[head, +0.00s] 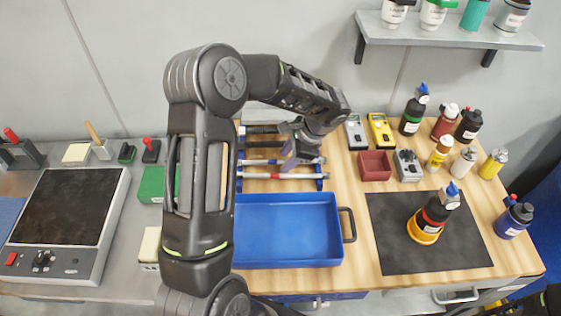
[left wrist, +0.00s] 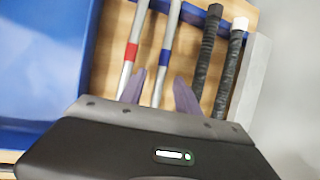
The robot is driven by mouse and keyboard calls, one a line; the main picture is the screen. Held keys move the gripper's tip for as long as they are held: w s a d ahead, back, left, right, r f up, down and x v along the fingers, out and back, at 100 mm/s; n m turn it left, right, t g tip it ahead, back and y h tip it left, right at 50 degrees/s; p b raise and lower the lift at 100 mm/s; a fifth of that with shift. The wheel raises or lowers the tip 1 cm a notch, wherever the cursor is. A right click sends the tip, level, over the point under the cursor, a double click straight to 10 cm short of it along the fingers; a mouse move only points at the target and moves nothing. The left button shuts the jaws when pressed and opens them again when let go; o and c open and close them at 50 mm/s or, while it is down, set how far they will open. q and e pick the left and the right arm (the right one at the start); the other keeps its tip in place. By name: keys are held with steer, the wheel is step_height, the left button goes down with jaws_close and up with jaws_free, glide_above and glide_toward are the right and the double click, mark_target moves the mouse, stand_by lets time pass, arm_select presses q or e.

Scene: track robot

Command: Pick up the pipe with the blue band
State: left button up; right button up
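The pipe with the blue band (left wrist: 163,57) is a thin silver rod lying in a rack on the wooden bench. In the left wrist view it runs between the two fingers of my left gripper (left wrist: 159,84). My left gripper is open, with its purple-grey fingertips on either side of this pipe. I cannot tell whether they touch it. A second silver pipe with a red band (left wrist: 132,51) lies beside it, near the left finger. In the head view my left gripper (head: 298,157) is over the rack and partly hides the pipes. My right gripper is not in view.
Two black-gripped rods (left wrist: 206,62) lie beside the pipes in the rack. A blue tray (head: 288,232) stands in front of the rack. A red box (head: 374,166), meters and several bottles stand to the right, near a black mat (head: 455,252).

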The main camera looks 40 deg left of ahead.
arm_select(q)
jaws_close()
stand_by(0.4)
stand_by(1.0)
